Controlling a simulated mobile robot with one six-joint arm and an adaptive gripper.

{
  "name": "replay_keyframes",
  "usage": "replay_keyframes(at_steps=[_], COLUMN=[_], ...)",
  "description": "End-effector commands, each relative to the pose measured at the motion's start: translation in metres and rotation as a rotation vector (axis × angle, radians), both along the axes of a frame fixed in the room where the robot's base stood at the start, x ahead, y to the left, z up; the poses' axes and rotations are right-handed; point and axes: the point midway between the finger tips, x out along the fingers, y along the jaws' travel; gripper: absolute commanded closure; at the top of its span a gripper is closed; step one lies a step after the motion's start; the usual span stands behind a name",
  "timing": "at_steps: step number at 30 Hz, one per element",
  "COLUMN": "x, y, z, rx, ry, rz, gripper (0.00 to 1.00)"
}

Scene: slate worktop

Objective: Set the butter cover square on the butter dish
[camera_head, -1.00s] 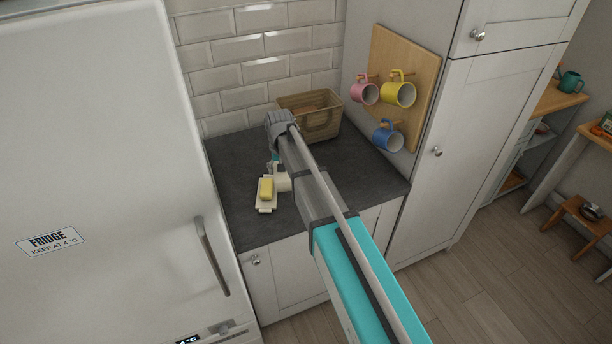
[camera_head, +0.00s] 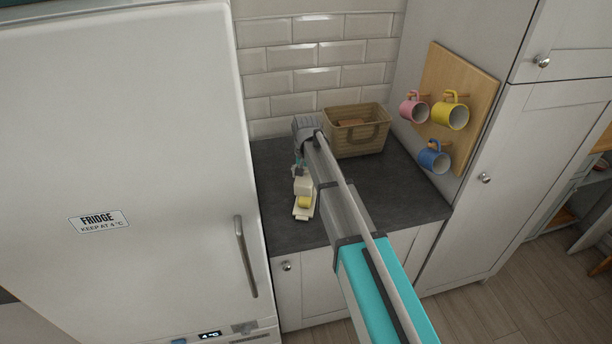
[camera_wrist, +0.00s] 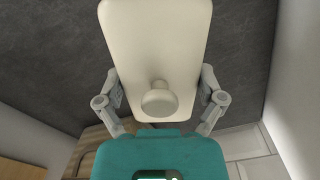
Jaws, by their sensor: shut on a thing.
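The cream butter cover (camera_head: 303,186) is held in my gripper (camera_head: 299,173). In the wrist view the cover (camera_wrist: 155,40) fills the upper middle, its round knob facing the camera, with the fingers of my gripper (camera_wrist: 160,78) shut on both sides. The pale butter dish (camera_head: 302,214) lies on the worktop just in front of the cover. The yellow butter (camera_head: 304,202) shows only in part, its back end hidden by the cover. I cannot tell how high the cover is above the dish. The dish is hidden in the wrist view.
A woven basket (camera_head: 357,131) stands at the back of the slate worktop (camera_head: 400,200). The fridge (camera_head: 150,150) borders it on the left. Pink, yellow and blue mugs hang on a wooden board (camera_head: 480,85) at the right. The worktop right of my arm is clear.

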Motion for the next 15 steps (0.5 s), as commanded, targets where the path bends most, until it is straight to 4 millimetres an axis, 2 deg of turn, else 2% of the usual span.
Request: replay_keyframes(at_steps=[15], x=[0.0], y=[0.0], z=[-0.027], rx=[0.0], ry=[0.0], rz=[0.0], gripper=[0.7])
